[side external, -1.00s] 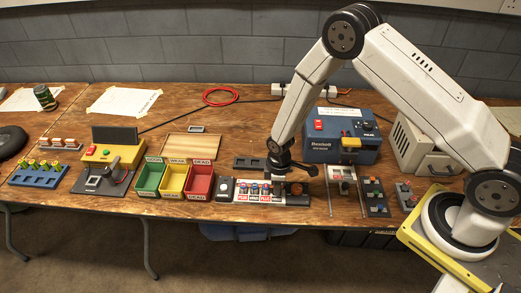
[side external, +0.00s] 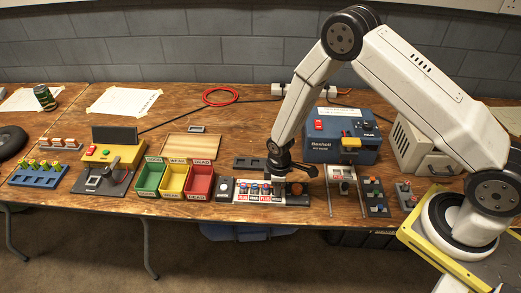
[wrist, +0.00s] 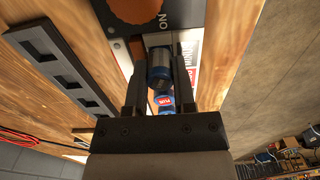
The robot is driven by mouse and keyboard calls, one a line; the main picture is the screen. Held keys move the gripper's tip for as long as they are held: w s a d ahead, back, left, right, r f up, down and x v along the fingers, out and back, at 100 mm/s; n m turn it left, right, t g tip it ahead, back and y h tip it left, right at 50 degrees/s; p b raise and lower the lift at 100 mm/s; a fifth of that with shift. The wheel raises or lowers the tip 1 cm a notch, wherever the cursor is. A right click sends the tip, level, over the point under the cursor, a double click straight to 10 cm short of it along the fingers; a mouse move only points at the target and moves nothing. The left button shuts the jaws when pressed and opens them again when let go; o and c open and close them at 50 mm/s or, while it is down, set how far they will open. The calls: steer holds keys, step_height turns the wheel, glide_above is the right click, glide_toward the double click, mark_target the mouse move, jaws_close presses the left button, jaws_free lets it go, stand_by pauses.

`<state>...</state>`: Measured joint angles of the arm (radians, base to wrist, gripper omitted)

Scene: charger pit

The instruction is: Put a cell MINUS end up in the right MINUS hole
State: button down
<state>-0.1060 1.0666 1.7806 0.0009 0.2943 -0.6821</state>
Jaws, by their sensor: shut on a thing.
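My gripper (wrist: 160,85) is shut on a blue cell (wrist: 160,74) with a plain grey metal end facing the wrist camera. In the side view my gripper (side external: 277,182) is low over the right part of the charger strip (side external: 225,190), at the right MINUS label. The strip carries red PLUS and white MINUS labels (side external: 252,198) in turn. Other blue cells (side external: 254,188) stand in the strip to the left of my gripper. A blue cell with a red PLUS mark (wrist: 164,101) shows just beside the held one. The held cell's lower end is hidden, so I cannot tell how deep it sits.
A round orange-brown button (side external: 296,189) is close to the right of my gripper. A dark slotted holder (wrist: 60,68) lies behind the strip. Green, yellow and red bins (side external: 173,181) stand to the left.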

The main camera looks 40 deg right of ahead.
steer(key=shift+f, duration=0.25)
stand_by(0.3)
steer(key=shift+c, duration=1.8)
jaws_free()
steer(key=shift+r, duration=0.2)
steer(key=shift+r, duration=3.3)
